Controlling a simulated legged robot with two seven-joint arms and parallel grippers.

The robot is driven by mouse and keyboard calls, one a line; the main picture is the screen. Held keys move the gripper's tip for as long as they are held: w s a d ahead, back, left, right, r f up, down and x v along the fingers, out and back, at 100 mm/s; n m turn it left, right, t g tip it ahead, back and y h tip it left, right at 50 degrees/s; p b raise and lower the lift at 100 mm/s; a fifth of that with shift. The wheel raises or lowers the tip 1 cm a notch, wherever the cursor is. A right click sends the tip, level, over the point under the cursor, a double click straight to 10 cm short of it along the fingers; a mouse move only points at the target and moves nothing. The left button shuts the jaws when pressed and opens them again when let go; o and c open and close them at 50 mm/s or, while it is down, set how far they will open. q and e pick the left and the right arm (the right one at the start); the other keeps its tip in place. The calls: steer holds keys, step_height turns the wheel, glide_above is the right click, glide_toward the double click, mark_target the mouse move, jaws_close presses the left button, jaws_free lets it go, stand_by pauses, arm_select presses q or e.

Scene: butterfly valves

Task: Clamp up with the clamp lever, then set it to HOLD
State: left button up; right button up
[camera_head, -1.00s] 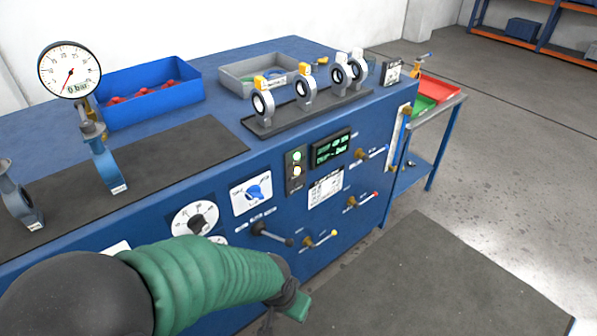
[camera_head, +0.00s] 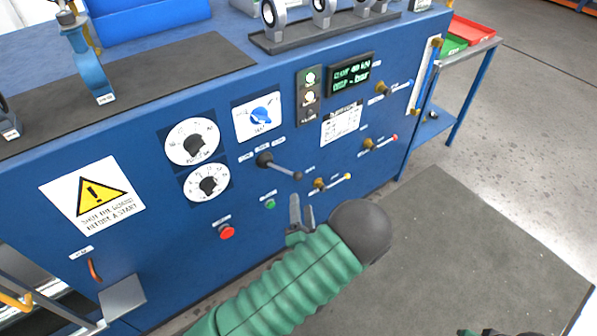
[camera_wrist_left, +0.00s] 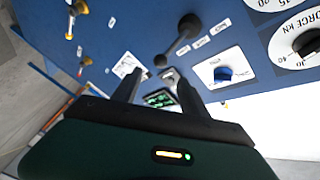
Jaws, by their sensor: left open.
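The clamp lever (camera_head: 281,168) is a dark lever on the blue front panel, tilted down to the right from its round hub, with three small labels above it. It also shows in the left wrist view (camera_wrist_left: 176,42), beyond the fingertips. My left gripper (camera_head: 302,207) is open and empty, just below the lever's knob end and apart from it. In the left wrist view its two dark fingers (camera_wrist_left: 158,88) stand apart with the panel between them. Label text is too small to read. Only a sliver at the bottom right edge may be my right gripper.
A lit display (camera_head: 350,74) and indicator lamps (camera_head: 309,88) sit above the lever.

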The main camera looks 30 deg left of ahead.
mark_target(283, 170)
arm_select(q)
steer(key=b+x, duration=0.1)
steer(key=x, duration=1.4)
steer(key=shift+f, duration=0.1)
steer(key=c, duration=1.1)
jaws_close()
steer(key=shift+s+f, duration=0.1)
steer(key=shift+f, duration=0.05)
